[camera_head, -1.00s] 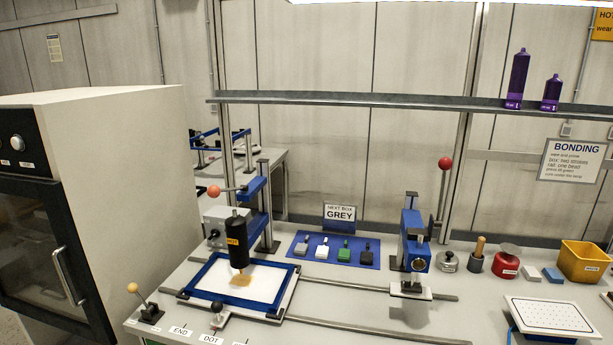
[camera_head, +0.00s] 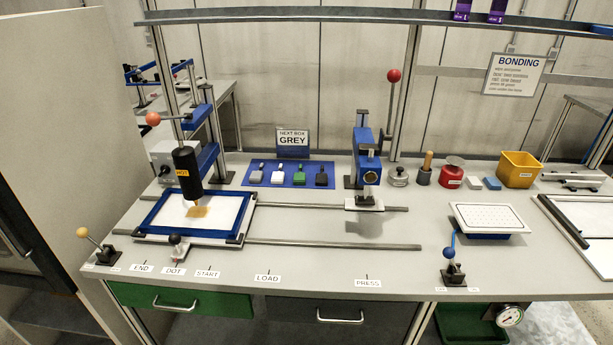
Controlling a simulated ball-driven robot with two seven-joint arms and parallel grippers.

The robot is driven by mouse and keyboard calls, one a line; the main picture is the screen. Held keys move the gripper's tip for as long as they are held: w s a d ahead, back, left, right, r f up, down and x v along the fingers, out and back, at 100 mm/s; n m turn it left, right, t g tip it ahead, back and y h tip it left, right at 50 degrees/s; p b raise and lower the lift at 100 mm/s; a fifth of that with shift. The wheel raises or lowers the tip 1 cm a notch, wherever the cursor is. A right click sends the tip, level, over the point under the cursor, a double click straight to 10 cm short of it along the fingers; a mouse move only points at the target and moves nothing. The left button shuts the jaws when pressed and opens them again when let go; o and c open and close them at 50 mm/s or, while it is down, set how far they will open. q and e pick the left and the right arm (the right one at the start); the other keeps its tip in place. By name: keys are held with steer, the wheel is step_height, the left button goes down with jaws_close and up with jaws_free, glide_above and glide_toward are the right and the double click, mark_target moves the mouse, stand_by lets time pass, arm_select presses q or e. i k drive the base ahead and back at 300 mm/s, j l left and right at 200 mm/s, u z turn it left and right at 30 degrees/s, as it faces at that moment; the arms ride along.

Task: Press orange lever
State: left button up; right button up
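The orange lever (camera_head: 153,118) has an orange ball at the end of a thin grey rod, which reaches left from the top of the blue press frame (camera_head: 206,128) at the table's left end. Below it hangs a black cylinder (camera_head: 186,172) with a yellow "HOT" label. Its tip sits over an orange-tan patch (camera_head: 197,211) on the white sheet in a blue frame (camera_head: 162,208). Neither of my grippers is in view.
Other levers have a tan ball (camera_head: 82,232), a red ball (camera_head: 394,76) and a blue ball (camera_head: 450,252). A large beige cabinet (camera_head: 60,110) stands left. The table's front middle is clear.

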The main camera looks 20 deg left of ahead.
mark_target(152, 119)
steer(key=u, duration=1.45)
